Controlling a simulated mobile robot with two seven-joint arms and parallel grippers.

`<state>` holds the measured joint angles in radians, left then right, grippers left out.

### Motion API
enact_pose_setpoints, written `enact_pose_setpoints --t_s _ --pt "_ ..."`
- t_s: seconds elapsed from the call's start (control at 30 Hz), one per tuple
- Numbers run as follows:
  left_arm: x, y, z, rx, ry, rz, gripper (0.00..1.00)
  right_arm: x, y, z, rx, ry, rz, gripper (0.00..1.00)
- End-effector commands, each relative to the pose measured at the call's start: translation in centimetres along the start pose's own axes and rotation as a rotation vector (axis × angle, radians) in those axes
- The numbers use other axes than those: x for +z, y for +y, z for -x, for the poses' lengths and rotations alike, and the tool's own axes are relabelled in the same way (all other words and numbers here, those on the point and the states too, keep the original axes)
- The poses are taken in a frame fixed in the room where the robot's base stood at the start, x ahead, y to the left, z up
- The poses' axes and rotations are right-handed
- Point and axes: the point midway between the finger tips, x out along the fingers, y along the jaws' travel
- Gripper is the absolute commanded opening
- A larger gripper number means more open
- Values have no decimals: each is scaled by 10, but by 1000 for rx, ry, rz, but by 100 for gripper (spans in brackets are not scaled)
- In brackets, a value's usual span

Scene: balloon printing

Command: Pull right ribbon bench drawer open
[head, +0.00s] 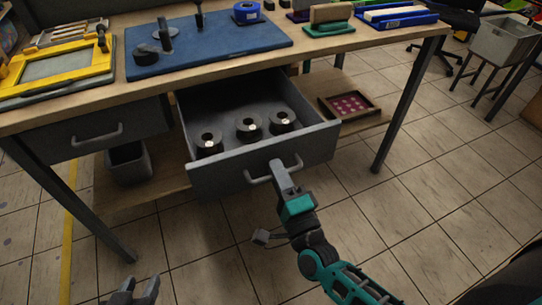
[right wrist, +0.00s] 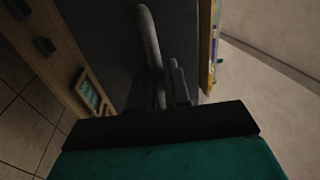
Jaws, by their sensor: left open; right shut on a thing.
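The right ribbon bench drawer (head: 225,180) is pulled out from under the bench, with its inside showing. Three dark rolls (head: 249,127) with pale centres stand in it. My right gripper (head: 281,172) is shut on the drawer's grey bar handle (head: 259,180) in the head view. In the right wrist view the handle (right wrist: 149,50) runs down between the fingers. My left gripper (head: 133,292) is open and empty at the bottom left, low and away from the bench.
The left drawer (head: 103,134) is shut. The bench top (head: 215,66) holds a yellow frame (head: 60,68), a blue mat (head: 265,37) and several tools. A grey bin (head: 129,163) and a tray of pink items (head: 349,104) are on the lower shelf. The tiled floor in front is clear.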

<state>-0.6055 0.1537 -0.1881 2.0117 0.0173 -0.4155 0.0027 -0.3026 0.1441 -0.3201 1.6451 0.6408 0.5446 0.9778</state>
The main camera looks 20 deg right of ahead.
Motion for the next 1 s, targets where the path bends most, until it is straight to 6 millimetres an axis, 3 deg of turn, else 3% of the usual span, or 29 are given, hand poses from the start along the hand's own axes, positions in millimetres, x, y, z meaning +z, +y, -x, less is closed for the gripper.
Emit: enact_pose_setpoints --t_s 0.2,0.57,0.6,0.7,1.0 --pt "-2 0 1 -3 1 2 43 0 -2 12 0 -1 0 0" --pt "-2 3 1 -1 2 10 43 0 -2 12 -1 0 1 0" --pt "-2 3 1 0 1 10 43 0 -2 12 -1 -1 1 20" --pt "-1 3 1 0 1 10 43 0 -2 12 -1 0 1 29" --pt "-1 3 2 2 -1 7 43 0 -2 18 1 0 1 29"
